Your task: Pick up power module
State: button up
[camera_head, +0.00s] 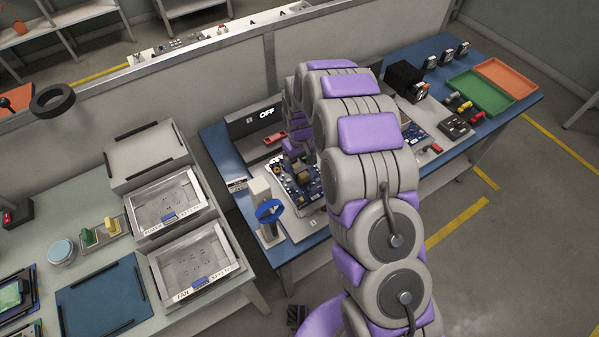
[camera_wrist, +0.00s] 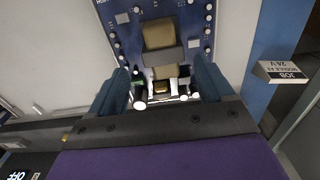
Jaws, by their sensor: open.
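A blue circuit board (camera_head: 302,190) lies on the workbench below my gripper (camera_head: 296,152), which my arm partly hides in the head view. In the wrist view, the board (camera_wrist: 125,32) carries a tan and grey block (camera_wrist: 160,36) and several small round parts. My gripper (camera_wrist: 161,88) is open, its two teal fingers apart on either side of a small dark, tan and white part (camera_wrist: 162,86). I cannot tell whether the fingers touch it, or which part is the power module.
An "OFF" display (camera_head: 266,113) stands behind the board, near a red part (camera_head: 274,136). A post with a blue knob (camera_head: 268,210) stands left of the board. Green (camera_head: 480,93) and orange (camera_head: 507,77) trays lie far right.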

aim_at(297, 165)
jog(key=f, duration=0.2)
jog(key=a+f+b, duration=0.1)
jog(key=f, duration=0.1)
jog(key=shift+w, duration=0.1)
jog(key=shift+a, duration=0.3)
jog(key=shift+d+r, duration=0.1)
jog(key=shift+d, duration=0.5)
jog(key=c, duration=0.5)
jog(key=shift+a, duration=0.25)
jog(key=c, duration=0.5)
grip_shut()
